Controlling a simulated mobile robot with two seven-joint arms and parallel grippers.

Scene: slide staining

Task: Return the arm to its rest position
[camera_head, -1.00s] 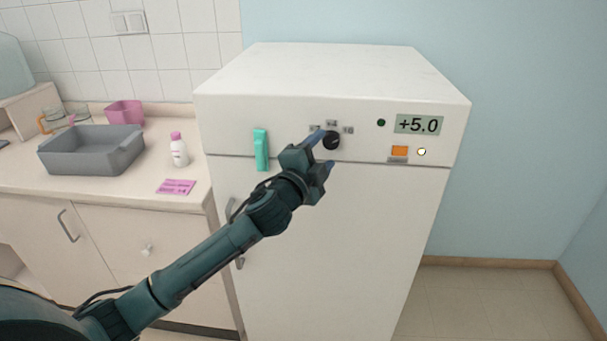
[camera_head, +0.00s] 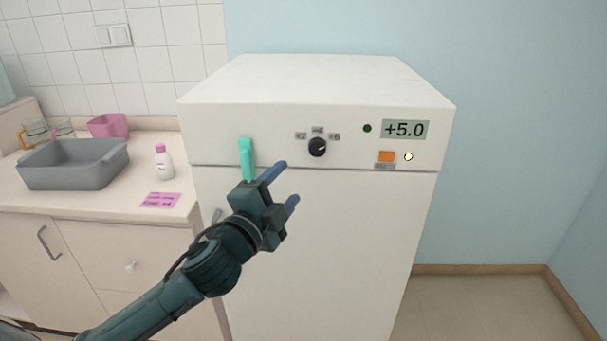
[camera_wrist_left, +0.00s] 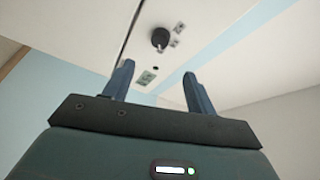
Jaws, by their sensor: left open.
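My left gripper (camera_head: 284,190) is open and empty in front of the white fridge-like cabinet (camera_head: 330,230), below and left of its black knob (camera_head: 317,147). In the left wrist view, the two blue fingers (camera_wrist_left: 160,85) stand apart with nothing between them. The knob (camera_wrist_left: 160,38) shows there beyond the fingertips, clear of them. My left arm reaches in from the lower left of the head view. My right gripper is in neither view.
The cabinet has a teal handle (camera_head: 247,158), an orange switch (camera_head: 387,156) and a display (camera_head: 404,129) reading +5.0. On the counter at left are a grey basin (camera_head: 72,170), a white bottle (camera_head: 164,163) and a pink note (camera_head: 160,200). Floor at right is clear.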

